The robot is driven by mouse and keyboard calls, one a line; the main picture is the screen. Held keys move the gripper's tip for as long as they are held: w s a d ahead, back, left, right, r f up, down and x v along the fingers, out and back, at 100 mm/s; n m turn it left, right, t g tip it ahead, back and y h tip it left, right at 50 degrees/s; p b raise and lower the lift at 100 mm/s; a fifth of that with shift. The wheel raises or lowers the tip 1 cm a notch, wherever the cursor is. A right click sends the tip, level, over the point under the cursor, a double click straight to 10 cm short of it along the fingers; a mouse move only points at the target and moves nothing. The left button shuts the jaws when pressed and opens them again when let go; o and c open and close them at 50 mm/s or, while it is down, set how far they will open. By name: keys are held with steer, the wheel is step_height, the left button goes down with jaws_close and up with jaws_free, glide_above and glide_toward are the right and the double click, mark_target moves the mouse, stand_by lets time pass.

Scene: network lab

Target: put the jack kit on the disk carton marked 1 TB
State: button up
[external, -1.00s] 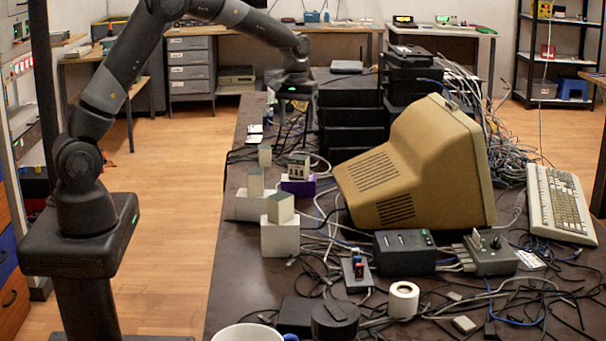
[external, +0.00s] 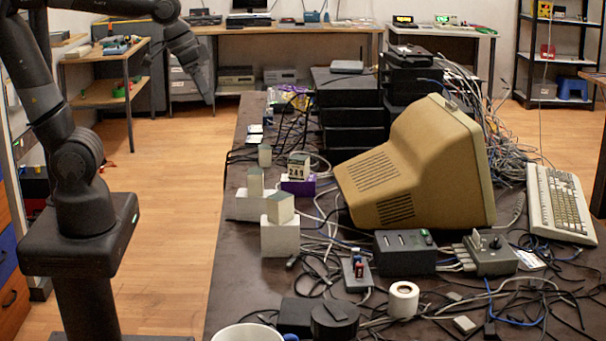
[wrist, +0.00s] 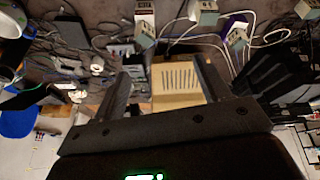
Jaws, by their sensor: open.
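I cannot read a jack kit label or a 1 TB mark. Small grey-green and beige boxes stand on the table: one (external: 280,207) on a white carton (external: 280,238), another (external: 256,181) on a white carton (external: 248,207) behind it, and a smaller one (external: 265,154) farther back. A small box with dark characters (external: 299,167) sits on a purple carton (external: 298,186). Boxes also show in the wrist view, at top centre (wrist: 145,36) and top right (wrist: 237,38). My gripper (external: 207,92) is raised left of the table's far part; in the wrist view its fingers (wrist: 165,78) are apart and empty.
A big beige CRT monitor (external: 415,170) fills the table's middle, with black stacked equipment (external: 350,115) behind it. Cables, a black switch box (external: 404,253) and a white tape roll (external: 403,299) crowd the front. The floor (external: 170,220) left of the table is clear.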

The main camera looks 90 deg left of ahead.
steer(key=s+d+f+m+t, duration=0.1)
steer(key=s+d+f+m, duration=0.1)
steer(key=s, duration=0.5)
steer(key=shift+s+d+m, duration=0.15)
steer(key=shift+d+m, duration=0.15)
steer(key=shift+d, duration=0.4)
steer(key=shift+o, duration=0.4)
